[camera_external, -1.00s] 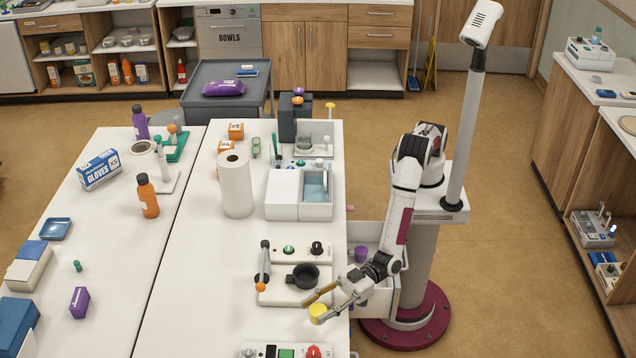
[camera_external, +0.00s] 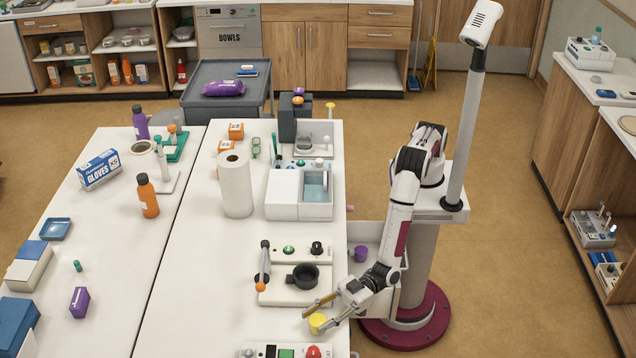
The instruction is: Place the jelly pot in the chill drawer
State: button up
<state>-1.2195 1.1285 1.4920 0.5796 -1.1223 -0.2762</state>
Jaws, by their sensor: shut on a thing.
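A small yellow pot (camera_external: 317,323), which looks like the jelly pot, is at the right edge of the white bench, near the front. My gripper (camera_external: 314,322) is shut on it, with one finger on each side. I cannot tell whether the pot touches the bench top. An open white drawer (camera_external: 374,233), which looks like the chill drawer, sticks out from the bench's right side, beyond my gripper. A purple pot (camera_external: 361,254) is in it.
A white unit with a black round holder (camera_external: 303,277) stands just behind the yellow pot. A control box with a red knob (camera_external: 313,352) is close in front. A paper roll (camera_external: 235,188) and a white basin unit (camera_external: 298,195) stand farther back.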

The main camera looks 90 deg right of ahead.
jog(key=shift+f, duration=0.2)
dwell(0.3)
jog(key=o, duration=1.1)
jog(key=shift+o, duration=0.2)
jog(key=shift+s, duration=0.1)
jog(key=shift+r+v, duration=0.15)
jog(key=shift+v, duration=1.8)
jog(key=shift+r+v, duration=0.1)
jog(key=shift+v, duration=1.8)
jog(key=shift+s+a, duration=0.1)
jog(key=shift+a, duration=0.1)
